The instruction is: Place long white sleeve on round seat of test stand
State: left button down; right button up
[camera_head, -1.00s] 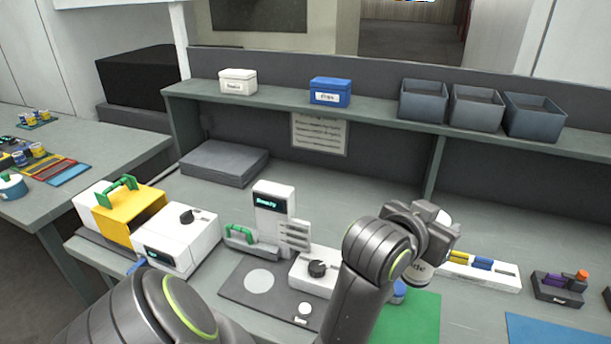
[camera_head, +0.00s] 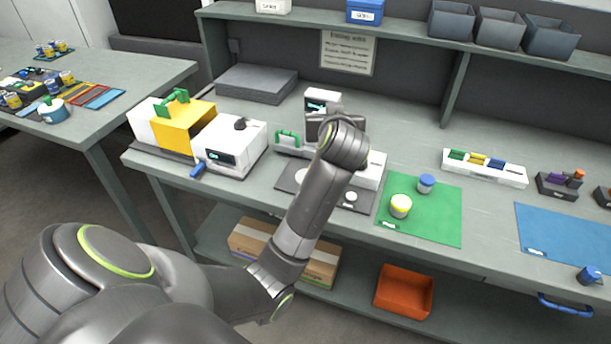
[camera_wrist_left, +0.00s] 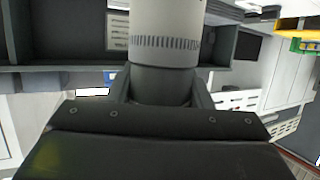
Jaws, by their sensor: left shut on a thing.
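The long white sleeve (camera_wrist_left: 167,22) fills the top middle of the left wrist view, with a ribbed band and a darker grey lower part. My left gripper (camera_wrist_left: 162,88) is shut on that grey part. In the head view my left wrist is in front of the test stand (camera_head: 322,98), and its dark gripper body hides much of the stand. The sleeve cannot be made out there. The pale round seat (camera_head: 301,176) shows on the stand's dark base plate (camera_head: 288,186), partly covered by my forearm. My right gripper is not in view.
A white and yellow machine (camera_head: 187,125) stands left of the stand. A white rack (camera_head: 485,168) and blue mat (camera_head: 565,240) lie farther right.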

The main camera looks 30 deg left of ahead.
pick_arm(q)
jog(key=w+a+n+g+y, duration=0.3)
jog(key=a+n+y, duration=0.1)
jog(key=a, duration=0.3)
notch_tip(320, 180, down, 10)
jog(key=p, duration=0.1)
jog(key=shift+s+a+r+g+p, duration=0.15)
jog(key=shift+s+a+g+p, duration=0.15)
jog(key=shift+a+p, duration=0.1)
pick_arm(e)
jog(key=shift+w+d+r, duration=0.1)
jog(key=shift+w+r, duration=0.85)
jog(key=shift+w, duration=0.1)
pick_arm(q)
jog(key=c, duration=0.7)
grip_release()
jog(key=shift+h, duration=0.3)
jog(key=shift+d, duration=0.1)
